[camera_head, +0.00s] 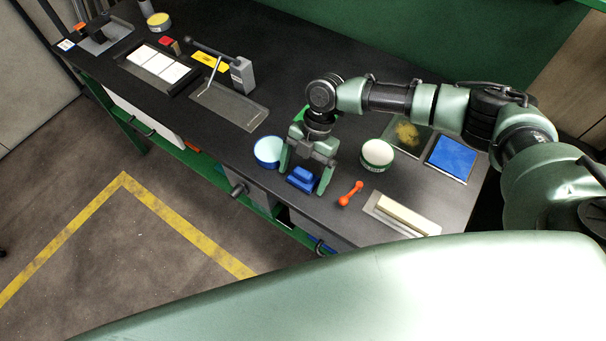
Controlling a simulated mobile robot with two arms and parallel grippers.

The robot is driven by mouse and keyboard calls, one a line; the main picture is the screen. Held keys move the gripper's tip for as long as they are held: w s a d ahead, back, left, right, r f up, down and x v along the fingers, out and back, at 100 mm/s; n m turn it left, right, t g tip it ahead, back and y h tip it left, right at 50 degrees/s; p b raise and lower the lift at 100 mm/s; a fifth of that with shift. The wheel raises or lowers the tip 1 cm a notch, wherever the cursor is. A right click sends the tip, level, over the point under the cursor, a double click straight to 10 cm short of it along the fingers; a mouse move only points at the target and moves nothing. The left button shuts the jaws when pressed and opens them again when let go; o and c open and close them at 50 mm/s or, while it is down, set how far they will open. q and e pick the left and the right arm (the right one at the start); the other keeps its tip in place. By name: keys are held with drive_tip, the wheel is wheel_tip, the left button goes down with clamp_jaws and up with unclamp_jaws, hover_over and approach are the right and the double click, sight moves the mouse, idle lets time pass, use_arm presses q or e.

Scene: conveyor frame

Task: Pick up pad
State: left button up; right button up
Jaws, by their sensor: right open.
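A small blue block-shaped pad (302,181) lies on the dark bench top near its front edge. My right gripper (305,172) points down over it, open, with one finger on each side of the pad. I cannot tell whether the fingers touch it. A flat blue square (451,158) in a light tray lies further right on the bench. My left gripper is not in view.
Close to the right gripper stand a light-blue round tub (267,151) and a green-and-white tub (377,154). An orange dumbbell-shaped tool (350,193) and a cream bar on a plate (405,213) lie to the right. A grey clamp-like device (243,75) stands further back.

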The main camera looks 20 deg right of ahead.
sight(303, 171)
drive_tip(key=c, duration=1.5)
drive_tip(key=shift+o, duration=0.2)
wheel_tip(303, 171, up, 20)
drive_tip(key=b, duration=0.2)
drive_tip(key=shift+b, duration=0.4)
